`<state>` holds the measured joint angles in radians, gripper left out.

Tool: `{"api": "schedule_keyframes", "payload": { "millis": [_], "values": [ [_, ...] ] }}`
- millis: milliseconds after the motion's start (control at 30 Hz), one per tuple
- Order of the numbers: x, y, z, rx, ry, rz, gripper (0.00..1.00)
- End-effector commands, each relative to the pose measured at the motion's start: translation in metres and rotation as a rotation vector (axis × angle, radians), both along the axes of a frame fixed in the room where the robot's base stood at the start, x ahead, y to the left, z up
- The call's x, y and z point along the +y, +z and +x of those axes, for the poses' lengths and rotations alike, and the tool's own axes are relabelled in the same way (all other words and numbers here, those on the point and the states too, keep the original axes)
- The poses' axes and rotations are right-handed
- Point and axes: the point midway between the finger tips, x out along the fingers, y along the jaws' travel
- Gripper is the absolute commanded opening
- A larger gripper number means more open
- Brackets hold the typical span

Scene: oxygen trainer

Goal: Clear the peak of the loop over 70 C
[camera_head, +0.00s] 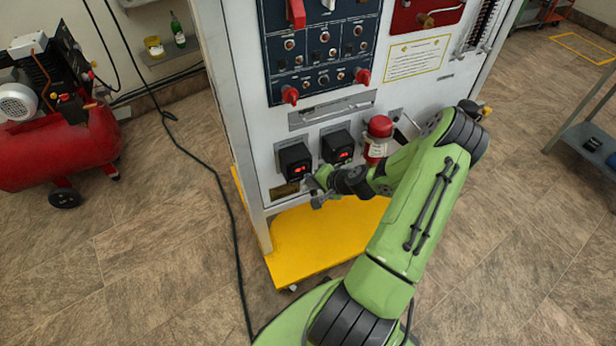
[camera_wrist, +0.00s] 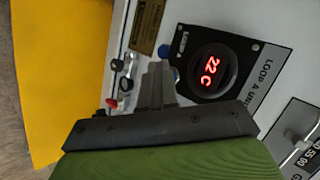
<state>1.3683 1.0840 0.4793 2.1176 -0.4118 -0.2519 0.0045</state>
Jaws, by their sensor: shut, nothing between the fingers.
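Two black display boxes with red digits sit low on the white cabinet front in the head view, a left one (camera_head: 294,161) and a right one (camera_head: 337,147). In the wrist view, a round display (camera_wrist: 211,71) reads 22 C, beside a label (camera_wrist: 262,75) starting "LOOP A UN", the rest cut off. A blue round part (camera_wrist: 164,50) shows at the display's edge, partly hidden by my fingers. My gripper (camera_wrist: 158,72) is shut and empty, its tips beside the blue part; contact cannot be told. In the head view, my gripper (camera_head: 318,192) is just below the boxes.
Small red (camera_wrist: 111,103) and black (camera_wrist: 117,65) knobs lie left of my fingers. A red cylinder (camera_head: 379,136) stands right of the boxes. The yellow base (camera_head: 318,238) juts out below. A cable (camera_head: 216,185) crosses the floor; a red compressor (camera_head: 65,145) stands left.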

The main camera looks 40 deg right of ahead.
Motion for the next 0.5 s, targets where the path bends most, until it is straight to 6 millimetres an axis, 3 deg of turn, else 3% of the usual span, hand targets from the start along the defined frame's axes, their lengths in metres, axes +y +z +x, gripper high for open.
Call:
{"api": "schedule_keyframes", "payload": {
  "millis": [267, 500],
  "values": [
    [0.000, 0.000, 0.000, -0.002, -0.001, -0.002, 0.00],
    [0.003, 0.000, -0.012, -0.001, -0.001, 0.000, 0.00]
  ]
}}
